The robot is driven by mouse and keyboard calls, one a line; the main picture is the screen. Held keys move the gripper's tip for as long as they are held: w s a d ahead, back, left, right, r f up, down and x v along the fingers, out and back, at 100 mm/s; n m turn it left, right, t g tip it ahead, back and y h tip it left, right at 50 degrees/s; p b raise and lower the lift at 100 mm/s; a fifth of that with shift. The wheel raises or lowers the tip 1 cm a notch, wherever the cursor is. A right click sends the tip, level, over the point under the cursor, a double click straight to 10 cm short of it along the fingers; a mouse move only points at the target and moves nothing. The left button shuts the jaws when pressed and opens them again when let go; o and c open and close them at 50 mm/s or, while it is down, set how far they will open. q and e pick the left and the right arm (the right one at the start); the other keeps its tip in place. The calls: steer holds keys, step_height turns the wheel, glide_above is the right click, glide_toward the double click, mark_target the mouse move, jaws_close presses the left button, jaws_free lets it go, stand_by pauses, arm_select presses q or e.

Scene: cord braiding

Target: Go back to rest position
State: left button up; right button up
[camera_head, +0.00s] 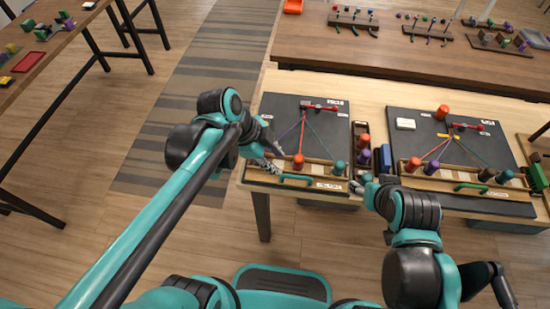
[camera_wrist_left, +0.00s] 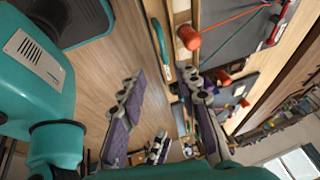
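My left gripper (camera_head: 279,161) is at the left front corner of the left braiding board (camera_head: 282,113). In the left wrist view (camera_wrist_left: 166,76) its two fingers are spread, with nothing between them. An orange spool (camera_head: 299,161) stands right of it on the board's wooden front rail, apart from the fingers; it also shows in the wrist view (camera_wrist_left: 188,38). A teal spool (camera_head: 339,168) stands further right. Coloured cords run from a red clamp (camera_head: 320,107) towards the rail. My right gripper (camera_head: 356,187) is small near the right front corner; its opening is unclear.
A side rack holds an orange spool (camera_head: 363,142) and a purple spool (camera_head: 364,157). A second braiding board (camera_head: 480,146) with spools lies on the right. Another table (camera_head: 430,58) is behind.

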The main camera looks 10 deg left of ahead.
stand_by(0.5)
arm_select(q)
steer(key=s+a+n+t+y, duration=0.2)
steer(key=a+n, duration=0.3)
steer(key=n, duration=0.4)
steer(key=s+a+n+t+y, duration=0.2)
steer(key=a+n, duration=0.4)
steer(key=n, duration=0.3)
steer(key=shift+s+a+f+t+y, duration=0.2)
steer(key=shift+s+f+t+y, duration=0.1)
steer(key=shift+t, duration=0.2)
